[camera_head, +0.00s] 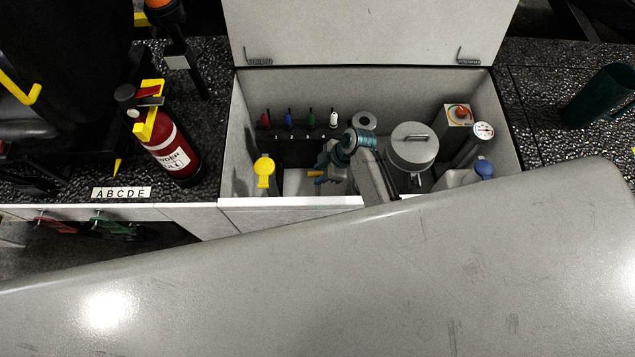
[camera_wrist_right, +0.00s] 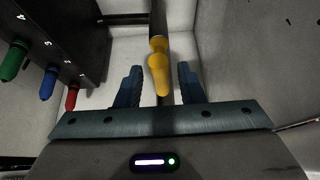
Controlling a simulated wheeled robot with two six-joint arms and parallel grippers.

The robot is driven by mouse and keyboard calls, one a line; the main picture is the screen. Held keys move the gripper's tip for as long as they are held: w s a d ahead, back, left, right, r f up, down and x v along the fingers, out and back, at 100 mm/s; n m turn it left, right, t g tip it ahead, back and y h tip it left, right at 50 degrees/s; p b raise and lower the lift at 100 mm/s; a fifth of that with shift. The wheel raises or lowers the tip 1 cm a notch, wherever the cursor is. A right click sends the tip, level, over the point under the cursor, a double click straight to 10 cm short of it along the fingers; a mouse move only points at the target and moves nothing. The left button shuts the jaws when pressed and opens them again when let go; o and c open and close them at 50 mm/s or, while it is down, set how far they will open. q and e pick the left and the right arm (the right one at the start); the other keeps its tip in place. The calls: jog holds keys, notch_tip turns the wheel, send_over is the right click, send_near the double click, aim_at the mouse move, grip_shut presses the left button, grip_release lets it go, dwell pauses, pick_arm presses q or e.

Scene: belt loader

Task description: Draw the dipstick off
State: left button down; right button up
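The dipstick shows as a yellow handle (camera_wrist_right: 160,75) on a dark tube in the right wrist view. In the head view the small orange-yellow handle (camera_head: 314,173) lies inside the open grey compartment (camera_head: 509,125), at my right gripper's fingertips. My right gripper (camera_head: 325,168) is inside the compartment, pointing left. In the wrist view its two blue fingers (camera_wrist_right: 159,85) stand apart with the handle between them and gaps on both sides. I see no contact. The lower end of the dipstick is hidden. My left gripper is not in view.
Red, blue, green and white knobs (camera_head: 311,121) line the compartment's back. A yellow cap (camera_head: 264,166) stands left; a grey lidded canister (camera_head: 412,147), a gauge (camera_head: 484,130) and a blue cap (camera_head: 484,168) are right. The lid (camera_head: 370,30) is raised. A fire extinguisher (camera_head: 172,150) stands outside, left.

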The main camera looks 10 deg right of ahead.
grip_shut()
jog(key=shift+r+p, duration=0.75)
jog(key=shift+p, duration=0.1)
dwell(0.7)
jog(key=shift+r+p, duration=3.6)
jog(key=shift+r, duration=0.2)
notch_tip(320, 180, up, 10)
jog(key=shift+r, duration=0.2)
